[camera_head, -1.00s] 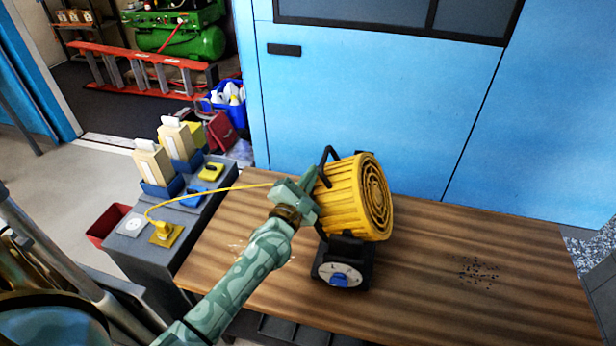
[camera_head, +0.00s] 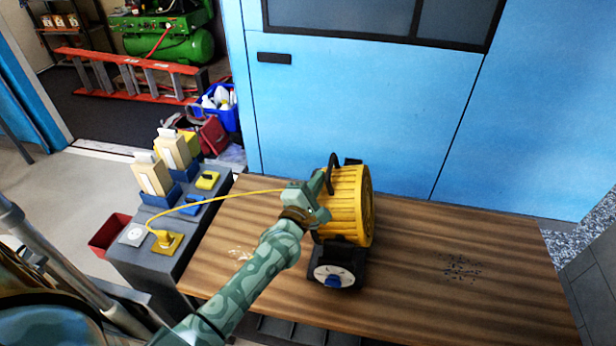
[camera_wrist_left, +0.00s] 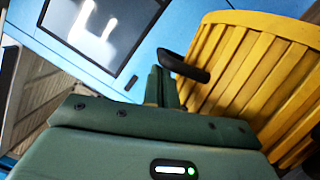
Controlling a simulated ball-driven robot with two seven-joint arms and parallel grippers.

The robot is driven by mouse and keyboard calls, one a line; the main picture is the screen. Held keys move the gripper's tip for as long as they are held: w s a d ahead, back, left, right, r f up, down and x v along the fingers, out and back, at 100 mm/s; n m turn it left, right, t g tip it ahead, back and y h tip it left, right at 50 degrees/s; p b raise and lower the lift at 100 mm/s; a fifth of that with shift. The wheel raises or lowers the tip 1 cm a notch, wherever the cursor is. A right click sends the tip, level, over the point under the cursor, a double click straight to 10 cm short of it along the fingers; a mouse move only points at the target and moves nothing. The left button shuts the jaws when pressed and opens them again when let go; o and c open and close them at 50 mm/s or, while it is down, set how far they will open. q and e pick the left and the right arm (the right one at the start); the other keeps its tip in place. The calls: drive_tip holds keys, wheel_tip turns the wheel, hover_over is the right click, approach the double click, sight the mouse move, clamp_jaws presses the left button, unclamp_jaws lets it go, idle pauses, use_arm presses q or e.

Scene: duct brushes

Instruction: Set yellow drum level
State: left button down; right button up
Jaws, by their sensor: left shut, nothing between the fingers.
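The yellow drum (camera_head: 343,213) is ribbed, with a black handle (camera_head: 333,172) on top. It sits on a black stand with a round pale dial and a blue knob (camera_head: 333,281) on the wooden table. Its round end faces right and shows only as a thin edge in the head view; I cannot tell exactly how level it is. My left gripper (camera_head: 324,186) is at the drum's upper left, by the handle. In the left wrist view its shut fingers (camera_wrist_left: 163,85) are beside the black handle (camera_wrist_left: 186,68), with the ribbed drum (camera_wrist_left: 245,75) to the right. My right gripper is out of view.
A yellow cord (camera_head: 225,193) runs from a yellow plug on the grey bench (camera_head: 150,250) to behind my gripper. The wooden table (camera_head: 430,285) is clear to the right, apart from dark specks. A blue wall (camera_head: 350,100) stands behind.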

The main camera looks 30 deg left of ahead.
sight(332, 187)
use_arm(q)
drive_tip(key=shift+w+d+r+m+p, duration=0.25)
drive_tip(key=shift+d+r+m+p, duration=0.35)
drive_tip(key=shift+d+r+p, duration=0.15)
drive_tip(key=shift+w+d+p, duration=0.25)
drive_tip(key=shift+d+p, duration=0.15)
drive_tip(key=shift+d, duration=0.6)
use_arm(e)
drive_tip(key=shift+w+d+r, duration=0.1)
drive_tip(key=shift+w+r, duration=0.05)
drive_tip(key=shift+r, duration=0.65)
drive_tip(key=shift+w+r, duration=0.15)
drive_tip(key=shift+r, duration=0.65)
use_arm(q)
drive_tip(key=shift+a+f, duration=0.1)
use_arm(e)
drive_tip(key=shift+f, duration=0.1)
